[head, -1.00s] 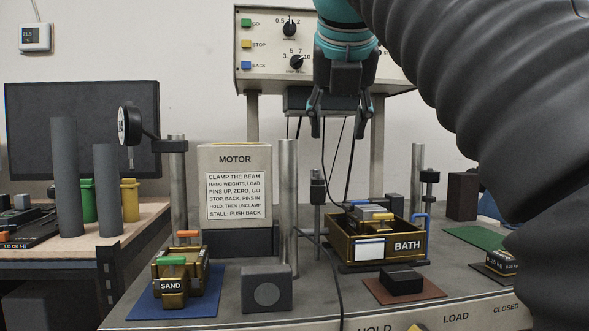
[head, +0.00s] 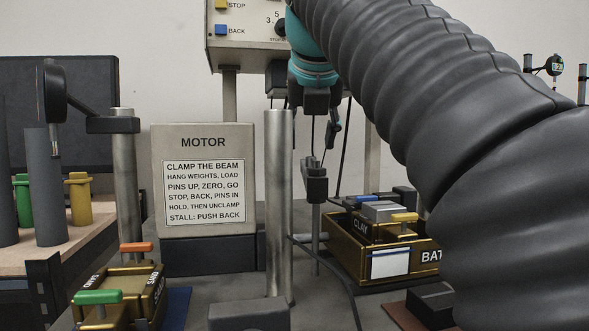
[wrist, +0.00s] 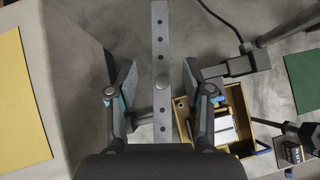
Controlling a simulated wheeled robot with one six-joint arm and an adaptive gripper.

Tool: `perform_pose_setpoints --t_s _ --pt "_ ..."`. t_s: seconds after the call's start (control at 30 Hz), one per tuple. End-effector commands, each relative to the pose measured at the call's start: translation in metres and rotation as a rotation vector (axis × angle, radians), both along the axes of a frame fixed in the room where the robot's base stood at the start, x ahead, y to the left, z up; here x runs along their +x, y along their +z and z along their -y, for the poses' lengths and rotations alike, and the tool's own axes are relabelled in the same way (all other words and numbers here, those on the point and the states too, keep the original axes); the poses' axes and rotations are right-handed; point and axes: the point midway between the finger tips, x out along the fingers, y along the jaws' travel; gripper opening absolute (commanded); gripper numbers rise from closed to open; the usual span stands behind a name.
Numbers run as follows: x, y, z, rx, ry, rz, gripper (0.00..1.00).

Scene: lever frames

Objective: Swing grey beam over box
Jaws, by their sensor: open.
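The grey beam (wrist: 160,45) is a flat bar with a row of holes and a round stud, running top to bottom in the wrist view. My gripper (wrist: 158,78) is open, with one finger on each side of the beam and gaps between. The box is brass-coloured and labelled BATH; it stands right of the gripper in the wrist view (wrist: 237,103). In the head view the box (head: 345,248) stands on the bench, partly hidden by my arm. My gripper (head: 323,148) shows there behind and left of it. I cannot make out the beam in the head view.
A tall metal post (head: 279,200) stands left of the box, and a thinner post with a dark clamp (head: 315,185) is beside it. The MOTOR housing (head: 203,140) and a dial gauge post (head: 126,180) are further left. A cable (wrist: 222,18) lies near the beam.

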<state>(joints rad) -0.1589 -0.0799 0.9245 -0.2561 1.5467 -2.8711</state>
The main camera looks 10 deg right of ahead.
Motion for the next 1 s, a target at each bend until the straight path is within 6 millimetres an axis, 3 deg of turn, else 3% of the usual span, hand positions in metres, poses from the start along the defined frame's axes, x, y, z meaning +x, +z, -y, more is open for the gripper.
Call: perform_pose_setpoints --t_s 0.1,0.3,0.8,0.87,1.0 --pt "0.016 -0.019 0.004 0.001 -0.003 -0.003 0.51" --pt "0.035 -0.038 0.009 0.001 -0.004 -0.001 0.51" --pt "0.046 -0.047 0.011 0.001 -0.002 0.000 0.51" --pt "0.046 -0.047 0.011 0.001 -0.002 0.000 0.39" --pt "0.046 -0.047 0.011 0.001 -0.002 0.000 0.04"
